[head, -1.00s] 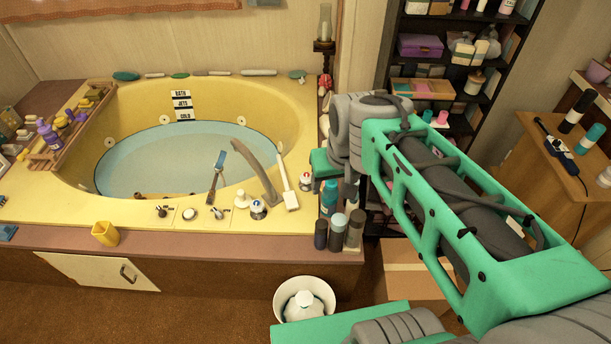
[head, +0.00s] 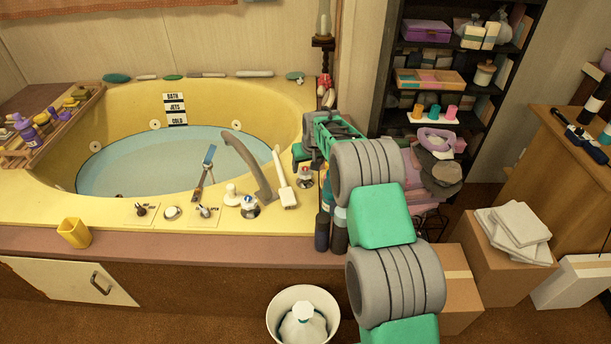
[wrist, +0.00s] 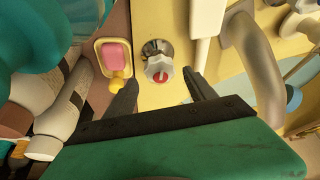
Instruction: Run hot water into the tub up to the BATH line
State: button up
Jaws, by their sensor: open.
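The yellow corner tub (head: 290,110) holds pale blue water (head: 150,165). Its far edge shows at about the foot of the sign (head: 175,109) reading BATH, JETS, COLD from top to bottom. The curved spout (head: 245,160) stands on the near rim; I see no stream from it. The red-marked tap (head: 305,177) stands right of the spout, and the blue-marked tap (head: 250,207) in front of it. In the wrist view my gripper (wrist: 160,79) is open, its fingers on either side of the red-marked tap (wrist: 160,70). Contact cannot be told. The head view hides the fingers.
A white handset (head: 285,185) stands between spout and red-marked tap. A pink soap in a dish (wrist: 117,55) lies close to the left finger. Bottles (head: 339,230) stand by the tub's right corner. A white bin (head: 280,318) and cartons (head: 490,260) are on the floor.

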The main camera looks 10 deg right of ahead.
aim_at(306, 169)
jog(key=x, duration=0.5)
jog(key=shift+b, duration=0.35)
jog(key=shift+c, duration=0.2)
jog(key=shift+s, duration=0.1)
jog(key=c, duration=1.3)
jog(key=shift+d+f+n+y+b, duration=0.1)
jog(key=shift+n+y+b, duration=0.35)
jog(key=shift+n, duration=0.65)
jog(key=o, duration=1.3)
jog(key=shift+o, duration=0.2)
jog(key=a+p+v, duration=0.1)
jog(key=v, duration=0.6)
jog(key=shift+d+r+p, duration=0.3)
jog(key=shift+d+r, duration=0.2)
